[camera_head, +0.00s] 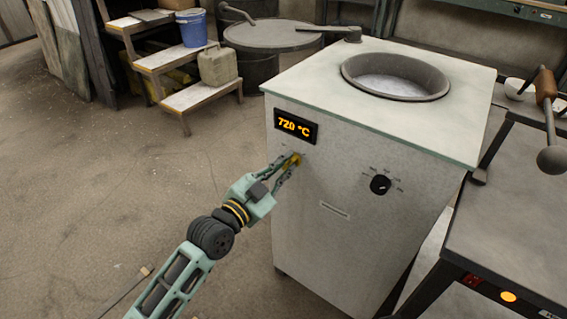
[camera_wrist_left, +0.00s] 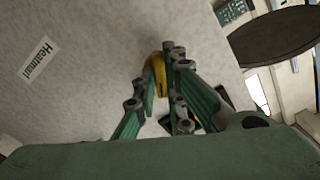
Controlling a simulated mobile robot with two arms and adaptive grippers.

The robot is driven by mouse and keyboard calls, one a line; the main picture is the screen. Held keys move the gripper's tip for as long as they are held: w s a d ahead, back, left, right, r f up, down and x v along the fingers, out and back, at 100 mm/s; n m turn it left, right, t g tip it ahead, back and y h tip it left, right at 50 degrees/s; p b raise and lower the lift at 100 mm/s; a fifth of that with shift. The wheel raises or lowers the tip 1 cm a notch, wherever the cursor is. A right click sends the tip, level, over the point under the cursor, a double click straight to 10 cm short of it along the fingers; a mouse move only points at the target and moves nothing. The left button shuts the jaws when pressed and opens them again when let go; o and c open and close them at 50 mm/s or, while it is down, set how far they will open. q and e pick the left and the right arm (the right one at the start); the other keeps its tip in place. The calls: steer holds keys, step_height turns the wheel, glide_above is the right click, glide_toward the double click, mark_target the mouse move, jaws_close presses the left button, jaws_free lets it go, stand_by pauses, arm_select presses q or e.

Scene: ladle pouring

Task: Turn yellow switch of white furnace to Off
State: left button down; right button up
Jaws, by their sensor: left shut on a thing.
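The white furnace (camera_head: 345,220) stands in the middle of the head view, with a lit display (camera_head: 295,126) reading 720 °C on its front. The yellow switch (camera_head: 291,160) is just below the display. My left gripper (camera_head: 288,165) reaches it from the lower left, and its fingers are shut on the switch. In the left wrist view the yellow switch (camera_wrist_left: 158,70) shows between the two fingertips (camera_wrist_left: 156,85), partly covered by them. Its Off and On marks cannot be read. My right gripper is in neither view.
A black knob (camera_head: 380,185) sits on the furnace front to the right. The furnace top has a round opening (camera_head: 395,76). A dark table (camera_head: 510,220) with a ladle (camera_head: 549,159) stands at the right. Steps with a blue bucket (camera_head: 193,28) are at the back left.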

arm_select(q)
steer(key=n+p, duration=0.2)
steer(key=n, duration=0.1)
steer(key=shift+r+n, duration=0.1)
steer(key=shift+n, duration=0.3)
steer(key=n+p, duration=0.1)
steer(key=n, duration=0.3)
steer(key=shift+p, duration=0.3)
steer(key=n, duration=0.3)
steer(key=shift+n+p, duration=0.4)
steer(key=shift+n, duration=1.5)
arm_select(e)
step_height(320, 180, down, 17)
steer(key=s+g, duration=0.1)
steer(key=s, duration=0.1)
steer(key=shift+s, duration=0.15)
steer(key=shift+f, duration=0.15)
arm_select(q)
steer(key=c, duration=1.9)
jaws_free()
steer(key=shift+o, duration=0.4)
